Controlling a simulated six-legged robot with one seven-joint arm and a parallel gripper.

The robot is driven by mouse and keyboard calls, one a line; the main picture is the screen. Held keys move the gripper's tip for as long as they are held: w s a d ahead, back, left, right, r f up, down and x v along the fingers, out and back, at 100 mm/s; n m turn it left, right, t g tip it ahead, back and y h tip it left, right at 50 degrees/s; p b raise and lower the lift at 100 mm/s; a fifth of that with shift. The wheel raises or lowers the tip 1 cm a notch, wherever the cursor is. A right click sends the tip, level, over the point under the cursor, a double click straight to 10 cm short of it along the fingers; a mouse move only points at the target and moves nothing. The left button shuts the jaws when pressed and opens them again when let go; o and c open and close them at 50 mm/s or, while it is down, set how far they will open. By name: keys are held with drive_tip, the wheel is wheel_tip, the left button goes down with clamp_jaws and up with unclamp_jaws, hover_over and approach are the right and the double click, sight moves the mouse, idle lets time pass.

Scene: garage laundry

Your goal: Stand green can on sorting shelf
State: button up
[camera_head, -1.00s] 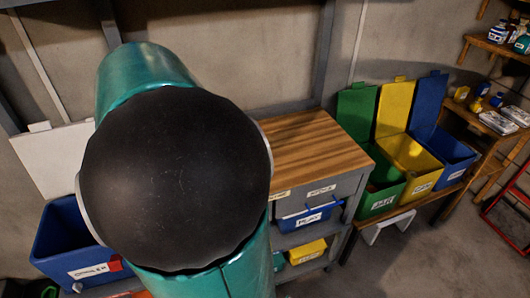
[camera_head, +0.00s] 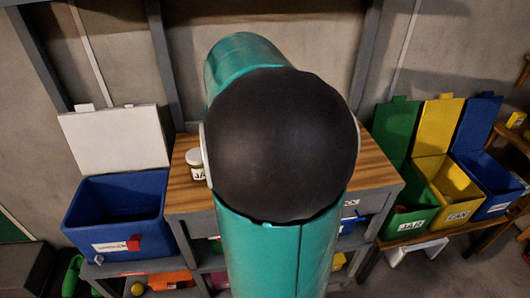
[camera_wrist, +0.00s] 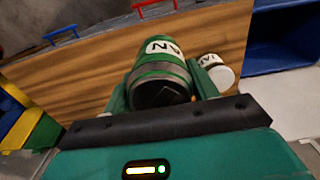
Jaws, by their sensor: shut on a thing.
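In the wrist view a green can (camera_wrist: 160,63) with a white label, partly reading "AN", sits between the two fingers of my gripper (camera_wrist: 161,90). My gripper is shut on it. The can appears against the wooden top (camera_wrist: 75,85) of a grey shelf unit; I cannot tell whether it touches the wood. In the head view the wooden top (camera_head: 374,170) is partly hidden behind my arm, which also hides the can and gripper. No shelf is labelled as the sorting shelf.
A labelled jar (camera_head: 195,164) stands on the wooden top; it shows close to the can's right in the wrist view (camera_wrist: 215,71). A blue bin (camera_head: 118,212) with a raised white lid is left. Green (camera_head: 408,212), yellow (camera_head: 452,193) and blue (camera_head: 490,185) open bins stand right.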

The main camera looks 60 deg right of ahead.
drive_tip(key=shift+w+d+f, duration=0.6)
drive_tip(key=shift+d+f, duration=1.2)
drive_tip(key=shift+f, duration=0.15)
drive_tip(key=shift+w+d+f, duration=0.55)
drive_tip(key=shift+d+f, duration=1.2)
drive_tip(key=shift+f, duration=0.25)
drive_tip(key=shift+w+d+f, duration=0.6)
drive_tip(key=shift+d+f, duration=1.2)
drive_tip(key=shift+f, duration=0.15)
drive_tip(key=shift+f, duration=0.1)
drive_tip(key=o, duration=0.9)
drive_tip(key=shift+o, duration=0.2)
wheel_tip(320, 180, up, 12)
